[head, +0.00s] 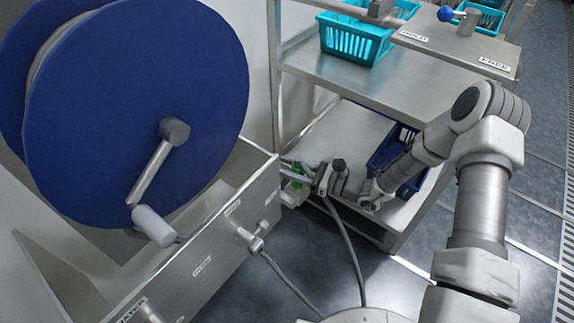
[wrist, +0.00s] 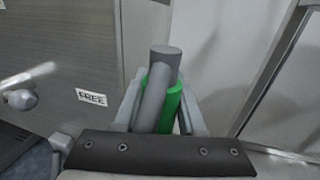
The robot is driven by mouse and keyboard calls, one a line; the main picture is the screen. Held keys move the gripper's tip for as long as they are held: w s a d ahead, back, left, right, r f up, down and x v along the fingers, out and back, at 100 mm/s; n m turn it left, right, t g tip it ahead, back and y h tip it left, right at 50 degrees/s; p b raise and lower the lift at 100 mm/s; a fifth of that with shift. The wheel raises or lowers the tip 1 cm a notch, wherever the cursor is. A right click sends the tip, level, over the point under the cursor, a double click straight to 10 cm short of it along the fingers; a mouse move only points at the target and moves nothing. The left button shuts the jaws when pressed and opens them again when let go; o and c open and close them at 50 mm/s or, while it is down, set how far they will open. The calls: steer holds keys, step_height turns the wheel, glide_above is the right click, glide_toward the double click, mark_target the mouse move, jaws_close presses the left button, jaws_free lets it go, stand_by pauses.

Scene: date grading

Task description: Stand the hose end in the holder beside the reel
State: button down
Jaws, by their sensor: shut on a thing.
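The hose end, a grey cylinder (wrist: 153,100), is between the fingers of my gripper (wrist: 162,108) in the wrist view. It leans slightly.
The steel trough (head: 205,262) under the reel carries a valve (head: 250,236) with a grey hose (head: 290,284). Another hose (head: 346,245) hangs below my gripper to the floor. A steel rack (head: 420,75) holds teal baskets (head: 352,40) and a blue crate (head: 405,180) below.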

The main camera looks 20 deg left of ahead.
steer(key=shift+f+b, duration=0.55)
steer(key=shift+f, duration=1)
steer(key=shift+c, duration=2)
jaws_free()
steer(key=shift+s, duration=0.1)
steer(key=s+d+p, duration=0.2)
steer(key=d+p, duration=0.2)
steer(key=d, duration=1.3)
steer(key=shift+s+d, duration=0.15)
